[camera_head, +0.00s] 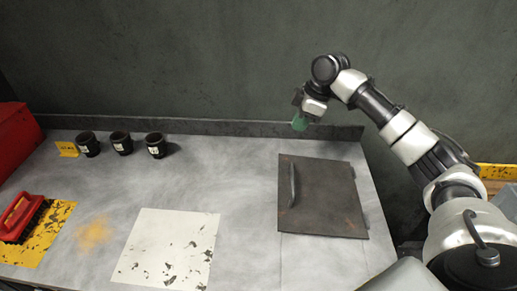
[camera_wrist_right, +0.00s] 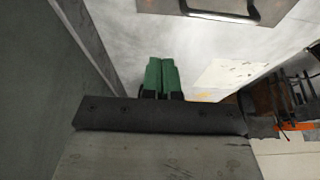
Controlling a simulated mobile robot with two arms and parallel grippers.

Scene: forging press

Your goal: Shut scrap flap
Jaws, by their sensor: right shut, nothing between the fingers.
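The scrap flap (camera_head: 330,205) is a dark square metal plate at the right end of the grey table. It looks flat against the tabletop, with a bar handle (camera_head: 293,185) along its left side. In the right wrist view the flap (camera_wrist_right: 165,5) shows only in part at the top edge, with its handle (camera_wrist_right: 220,15). My right gripper (camera_head: 299,123) is in the air beyond the flap's far edge, near the back wall, apart from the flap. Its green fingers (camera_wrist_right: 161,75) are together and empty. My left gripper is out of view.
Several dark cups (camera_head: 121,143) stand at the back left beside a yellow sign (camera_head: 67,149). A red-handled brush (camera_head: 20,218) lies on a yellow patch at the left. A white worn sheet or patch (camera_head: 168,247) lies at front centre. A low ledge (camera_head: 220,127) runs along the back.

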